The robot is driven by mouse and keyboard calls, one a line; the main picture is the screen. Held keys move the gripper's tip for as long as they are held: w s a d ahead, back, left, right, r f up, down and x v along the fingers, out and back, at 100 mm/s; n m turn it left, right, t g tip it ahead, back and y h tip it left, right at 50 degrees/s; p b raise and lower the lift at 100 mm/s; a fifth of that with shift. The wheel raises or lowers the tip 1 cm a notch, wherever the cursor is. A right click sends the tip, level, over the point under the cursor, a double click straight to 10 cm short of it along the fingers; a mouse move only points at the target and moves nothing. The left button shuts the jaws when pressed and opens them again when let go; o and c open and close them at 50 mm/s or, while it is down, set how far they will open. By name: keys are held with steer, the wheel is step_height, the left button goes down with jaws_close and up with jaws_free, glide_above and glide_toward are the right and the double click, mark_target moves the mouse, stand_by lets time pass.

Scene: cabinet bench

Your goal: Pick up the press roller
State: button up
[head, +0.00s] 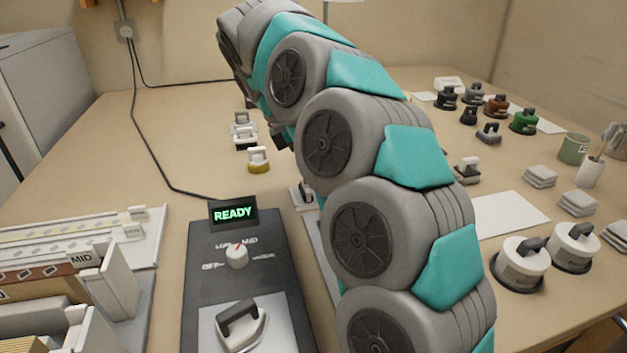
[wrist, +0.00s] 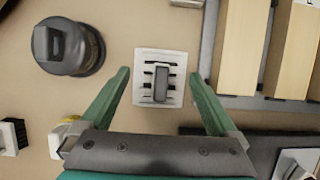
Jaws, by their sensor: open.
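A small item with a pale square base, dark slots and a grey upright handle (wrist: 161,84) sits in the middle of the wrist view. It looks like the press roller, but I cannot tell for sure. My gripper (wrist: 160,73) is open, with one green finger on each side of this item and a visible gap on both sides. Nothing is held. In the head view my own arm hides the gripper, and a pale item with a dark handle (head: 303,195) shows partly beside the arm.
A dark round-based weight (wrist: 62,46) stands left of the fingers and pale wooden bars (wrist: 240,45) lie right. In the head view, a control box (head: 238,230) reads READY, with a handled iron (head: 240,325) on it. Several handled pots and tools stand at right.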

steer(key=shift+x, duration=1.65)
steer(key=shift+c, duration=0.2)
steer(key=c, duration=1.4)
